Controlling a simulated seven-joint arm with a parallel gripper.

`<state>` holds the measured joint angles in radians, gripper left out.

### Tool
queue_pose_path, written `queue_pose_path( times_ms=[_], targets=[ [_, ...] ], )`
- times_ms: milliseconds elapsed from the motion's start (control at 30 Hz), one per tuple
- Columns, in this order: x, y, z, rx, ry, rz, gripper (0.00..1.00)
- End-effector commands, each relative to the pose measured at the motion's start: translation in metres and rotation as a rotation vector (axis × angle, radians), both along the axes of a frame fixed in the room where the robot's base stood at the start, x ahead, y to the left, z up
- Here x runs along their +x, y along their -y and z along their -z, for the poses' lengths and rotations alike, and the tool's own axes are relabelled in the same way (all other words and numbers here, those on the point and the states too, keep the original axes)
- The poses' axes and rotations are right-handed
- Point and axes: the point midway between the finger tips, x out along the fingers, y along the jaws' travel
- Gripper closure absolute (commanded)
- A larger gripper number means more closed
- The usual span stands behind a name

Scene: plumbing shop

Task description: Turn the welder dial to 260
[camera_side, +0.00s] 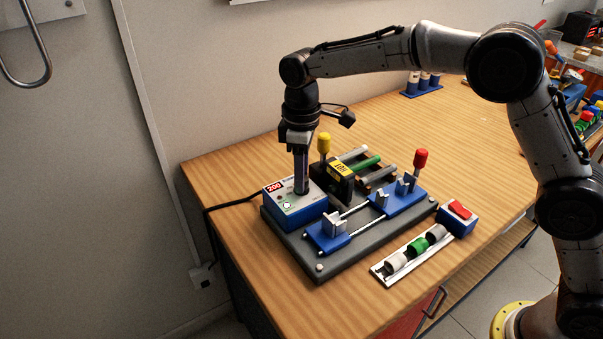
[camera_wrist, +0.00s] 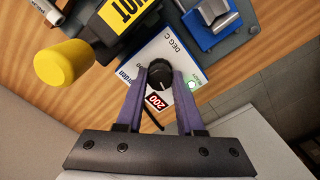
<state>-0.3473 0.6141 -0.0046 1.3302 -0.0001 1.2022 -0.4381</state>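The welder control box (camera_side: 297,206) is blue with a white top and stands at the left end of the dark base plate. Its red display reads 200 in both views (camera_wrist: 157,102). The black round dial (camera_wrist: 159,75) is on the white top face, with a lit green lamp (camera_wrist: 191,85) beside it. My gripper (camera_wrist: 161,72) points down over the box, with one finger on each side of the dial. The fingertips appear to press against the dial's sides. In the side view my gripper (camera_side: 301,190) hides the dial.
A black block with a yellow HOT label (camera_side: 344,169) stands close behind the box. A yellow-topped handle (camera_side: 324,144) rises next to my gripper. Blue clamps (camera_side: 328,232) on rails and a red-topped lever (camera_side: 420,160) are to the right. A tray of pipe pieces (camera_side: 398,262) lies in front.

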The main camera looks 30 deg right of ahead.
Motion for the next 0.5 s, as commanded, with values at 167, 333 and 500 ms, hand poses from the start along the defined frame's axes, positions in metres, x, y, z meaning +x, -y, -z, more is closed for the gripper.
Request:
queue_pose_path(
  times_ms=[167,333,500],
  targets=[
    [0.0001,-0.0001,-0.0004,0.0,0.0,0.0,1.0],
    [0.0001,-0.0001,-0.0005,0.001,0.001,0.003,1.0],
    [0.0001,-0.0001,-0.0009,0.001,0.001,0.035,1.0]
  ],
)
